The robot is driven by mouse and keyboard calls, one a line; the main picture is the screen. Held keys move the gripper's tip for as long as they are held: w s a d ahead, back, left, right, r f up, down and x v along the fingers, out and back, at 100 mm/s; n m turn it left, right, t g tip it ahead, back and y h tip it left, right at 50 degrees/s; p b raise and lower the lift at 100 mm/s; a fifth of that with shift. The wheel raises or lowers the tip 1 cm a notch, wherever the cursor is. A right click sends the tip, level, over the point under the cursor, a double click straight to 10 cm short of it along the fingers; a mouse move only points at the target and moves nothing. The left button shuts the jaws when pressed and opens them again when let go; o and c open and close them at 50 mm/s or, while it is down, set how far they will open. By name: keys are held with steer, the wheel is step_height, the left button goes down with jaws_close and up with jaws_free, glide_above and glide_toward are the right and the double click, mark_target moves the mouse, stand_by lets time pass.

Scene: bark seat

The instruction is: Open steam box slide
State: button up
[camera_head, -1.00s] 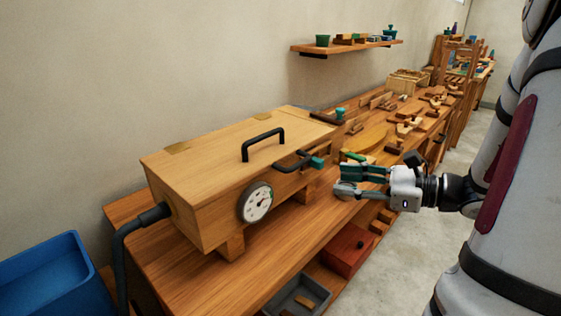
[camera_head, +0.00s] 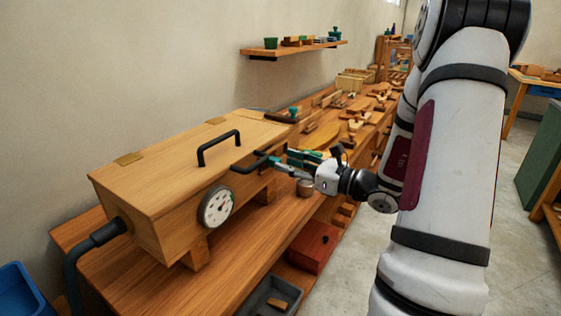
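The steam box (camera_head: 165,185) is a long pale wooden box on the bench, with a black lid handle (camera_head: 219,148) and a round gauge (camera_head: 216,207) on its front. A black slide handle (camera_head: 249,164) with a teal end sticks out at the box's front right. My gripper (camera_head: 283,163) reaches in from the right, its teal fingertips right at this teal end. The fingers overlap the teal end in view, so contact and finger gap are unclear. The lid looks closed.
A small round tin (camera_head: 305,187) stands on the bench just below my gripper. A thick hose (camera_head: 88,243) joins the box's left end. A red box (camera_head: 314,247) and a grey tray (camera_head: 268,298) sit below. Several wooden tools crowd the bench behind.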

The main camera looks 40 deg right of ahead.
mark_target(281, 160)
steer(key=shift+x, duration=1.55)
jaws_close()
steer(key=shift+d, duration=0.1)
